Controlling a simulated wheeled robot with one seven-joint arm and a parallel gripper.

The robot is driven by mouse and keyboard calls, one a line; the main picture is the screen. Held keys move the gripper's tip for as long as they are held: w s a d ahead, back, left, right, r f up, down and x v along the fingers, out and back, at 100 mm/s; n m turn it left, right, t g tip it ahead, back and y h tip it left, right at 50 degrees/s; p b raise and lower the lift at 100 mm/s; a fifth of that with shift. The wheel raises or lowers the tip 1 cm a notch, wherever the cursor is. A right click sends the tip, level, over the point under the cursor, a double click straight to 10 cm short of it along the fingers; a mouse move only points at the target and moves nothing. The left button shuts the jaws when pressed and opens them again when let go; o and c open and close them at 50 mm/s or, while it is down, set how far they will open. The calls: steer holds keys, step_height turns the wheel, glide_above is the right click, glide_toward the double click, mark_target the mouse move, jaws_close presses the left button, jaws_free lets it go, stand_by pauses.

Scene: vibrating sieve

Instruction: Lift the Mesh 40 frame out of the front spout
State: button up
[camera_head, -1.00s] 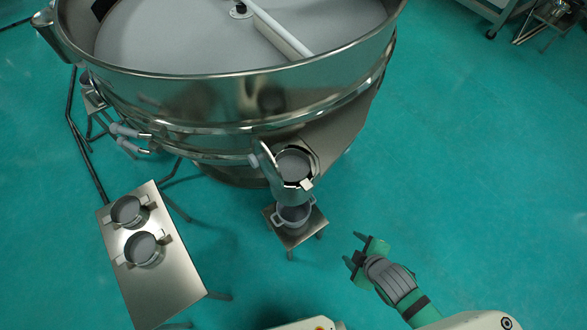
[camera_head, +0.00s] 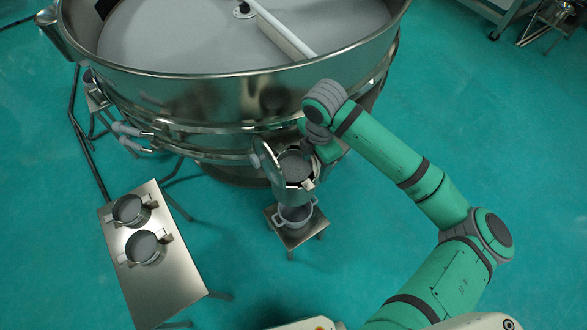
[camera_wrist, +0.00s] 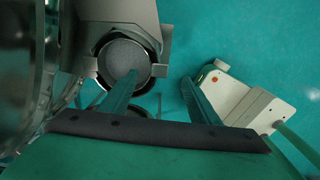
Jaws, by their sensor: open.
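The Mesh 40 frame (camera_head: 296,168), a round frame with a grey mesh, sits in the front spout (camera_head: 267,160) of the large steel sieve. It also shows in the wrist view as a grey disc (camera_wrist: 123,58) with a dark rim. My gripper (camera_wrist: 158,82) is open and empty. Its left finger overlaps the lower edge of the frame in the wrist view, and its right finger is over the floor. I cannot tell whether the left finger touches the frame. In the head view my wrist hides the gripper's fingertips beside the spout's right side.
A pot (camera_head: 295,216) stands on a small stand (camera_head: 287,237) under the spout. Two similar round frames (camera_head: 130,210) (camera_head: 144,247) with handles rest on a steel table (camera_head: 170,290) at left. The sieve's wall rises close behind the spout.

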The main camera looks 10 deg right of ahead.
glide_above(308, 184)
steer(key=shift+n, duration=0.3)
steer(key=f, duration=0.4)
steer(key=shift+w+d+f, duration=0.2)
steer(key=shift+d+f, duration=0.05)
steer(key=shift+f, duration=0.05)
steer(key=shift+s+a+f, duration=0.1)
steer(key=shift+a+f, duration=0.05)
steer(key=shift+f, duration=1.2)
steer(key=shift+s+a+f, duration=0.1)
steer(key=shift+f, duration=1.2)
steer(key=c, duration=1.2)
steer(key=shift+c, duration=0.2)
steer(key=shift+r, duration=0.15)
